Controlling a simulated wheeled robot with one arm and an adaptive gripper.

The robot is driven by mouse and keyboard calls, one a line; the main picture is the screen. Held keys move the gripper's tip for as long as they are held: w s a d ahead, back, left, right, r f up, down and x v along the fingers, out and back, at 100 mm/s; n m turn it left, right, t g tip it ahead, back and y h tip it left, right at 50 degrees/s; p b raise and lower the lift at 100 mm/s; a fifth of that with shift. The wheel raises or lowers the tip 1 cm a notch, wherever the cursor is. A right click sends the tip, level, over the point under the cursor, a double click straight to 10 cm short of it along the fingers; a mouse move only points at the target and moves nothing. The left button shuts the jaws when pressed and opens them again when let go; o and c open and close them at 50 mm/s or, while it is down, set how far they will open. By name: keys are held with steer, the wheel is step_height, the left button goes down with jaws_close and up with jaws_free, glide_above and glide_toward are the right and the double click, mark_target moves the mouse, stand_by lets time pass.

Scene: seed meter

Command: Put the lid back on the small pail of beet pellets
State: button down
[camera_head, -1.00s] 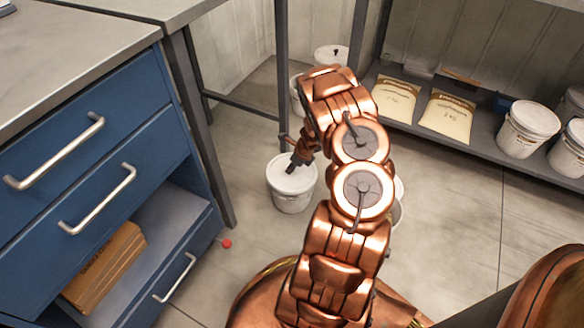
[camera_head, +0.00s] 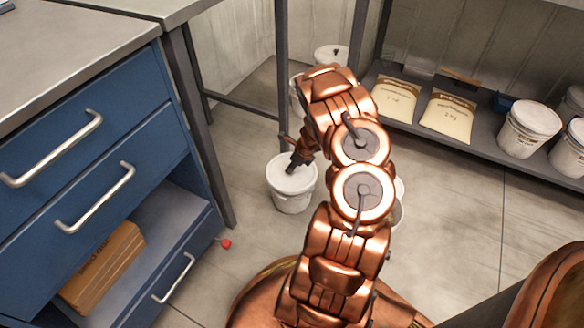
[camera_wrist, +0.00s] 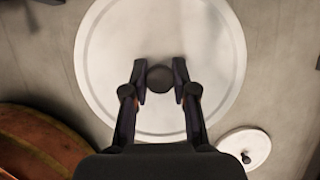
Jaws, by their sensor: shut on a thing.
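A white pail (camera_head: 292,193) stands on the floor left of my arm in the head view, with a white round top. My gripper (camera_head: 292,166) points down at this top. In the wrist view my gripper (camera_wrist: 160,82) is shut on the dark knob (camera_wrist: 160,78) of a round white lid (camera_wrist: 160,30). The lid looks level and lies over the pail's mouth. I cannot tell whether it is fully seated or slightly above the rim. The pail's contents are hidden.
Another white lid with a dark knob (camera_wrist: 246,146) shows lower right in the wrist view. A blue drawer cabinet (camera_head: 85,170) stands left; a red ball (camera_head: 226,244) lies beside it. A low shelf at right holds bags (camera_head: 447,116) and pails (camera_head: 528,130). A lidded pail (camera_head: 331,54) stands behind.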

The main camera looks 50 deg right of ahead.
steer(key=c, duration=0.8)
jaws_free()
steer(key=shift+c, duration=0.2)
steer(key=o, duration=0.5)
steer(key=shift+r, duration=0.15)
steer(key=shift+r+p, duration=0.7)
steer(key=shift+r, duration=2.7)
jaws_close()
